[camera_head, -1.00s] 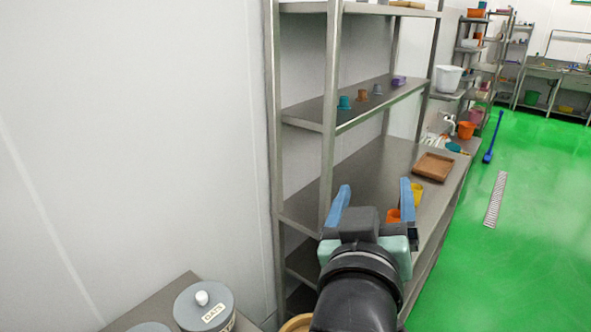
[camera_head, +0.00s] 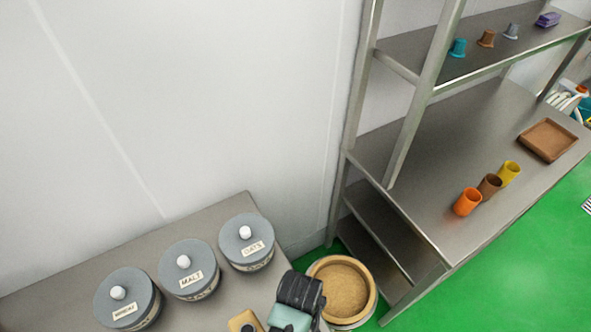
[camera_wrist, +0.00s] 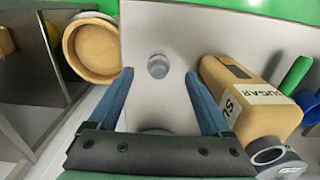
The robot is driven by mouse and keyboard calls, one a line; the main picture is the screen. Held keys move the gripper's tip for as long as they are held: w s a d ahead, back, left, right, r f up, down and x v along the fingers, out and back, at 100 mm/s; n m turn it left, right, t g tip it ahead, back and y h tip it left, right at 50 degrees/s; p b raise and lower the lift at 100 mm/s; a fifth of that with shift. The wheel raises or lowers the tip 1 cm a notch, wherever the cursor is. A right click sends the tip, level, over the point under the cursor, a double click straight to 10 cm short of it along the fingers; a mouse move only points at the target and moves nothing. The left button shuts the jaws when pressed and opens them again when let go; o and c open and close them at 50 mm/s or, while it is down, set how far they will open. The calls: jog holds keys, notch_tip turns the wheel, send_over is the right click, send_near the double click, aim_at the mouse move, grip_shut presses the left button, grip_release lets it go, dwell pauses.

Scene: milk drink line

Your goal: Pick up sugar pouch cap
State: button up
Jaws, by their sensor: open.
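The sugar pouch (camera_wrist: 245,95) is a tan packet with a SUGAR label, lying to the right in the wrist view. Its grey spout (camera_wrist: 268,152) shows a round opening at the lower right. A small grey round piece, which looks like the cap (camera_wrist: 158,66), sits on the grey table top, apart from the pouch. My gripper (camera_wrist: 158,75) is open, with its blue fingers to either side of the cap in the picture. I cannot tell how high above it they are. In the head view part of the pouch (camera_head: 245,321) shows, and my fingertips are out of sight.
Grey lidded canisters labelled wheat (camera_head: 128,300), malt (camera_head: 188,270) and oats (camera_head: 246,242) stand on the table. A tan-rimmed round tub (camera_head: 364,315) is beside the table. A steel shelf (camera_head: 455,190) to the right holds cups and a brown tray.

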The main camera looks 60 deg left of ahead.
jog(key=shift+w+a+f+p, duration=0.1)
jog(key=shift+a+f+p, duration=0.1)
jog(key=shift+f, duration=0.8)
jog(key=shift+s+a+f+p, duration=0.1)
jog(key=shift+a+f, duration=0.1)
jog(key=shift+f, duration=0.8)
jog(key=shift+w+a+f+p, duration=0.1)
jog(key=shift+a+f, duration=0.1)
jog(key=shift+f, duration=0.8)
grip_shut()
